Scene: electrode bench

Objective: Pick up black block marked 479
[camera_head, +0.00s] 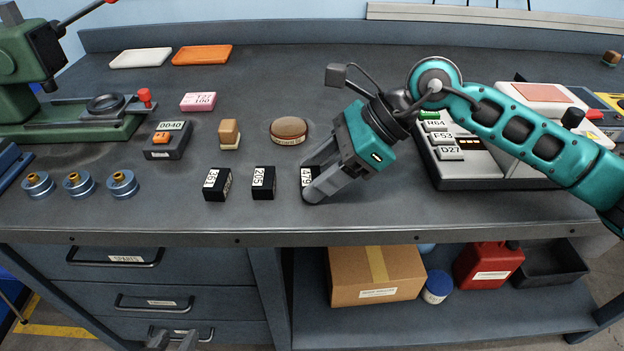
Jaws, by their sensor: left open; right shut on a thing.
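The black block marked 479 (306,177) stands on the bench near its front edge, at the right end of a row of black blocks. My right gripper (309,181) reaches down from the right and is shut on this block, one finger on its far side and one on its near side. The fingers hide part of the block, and I cannot tell whether it is clear of the bench top. My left gripper (174,339) shows only at the bottom edge, in front of the drawers, open and empty.
Black blocks marked 205 (263,183) and 369 (217,184) stand to the left of the held block. A round brown-topped object (289,129) lies behind it. A keyed console (470,170) is under my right arm. The bench front (200,220) is clear.

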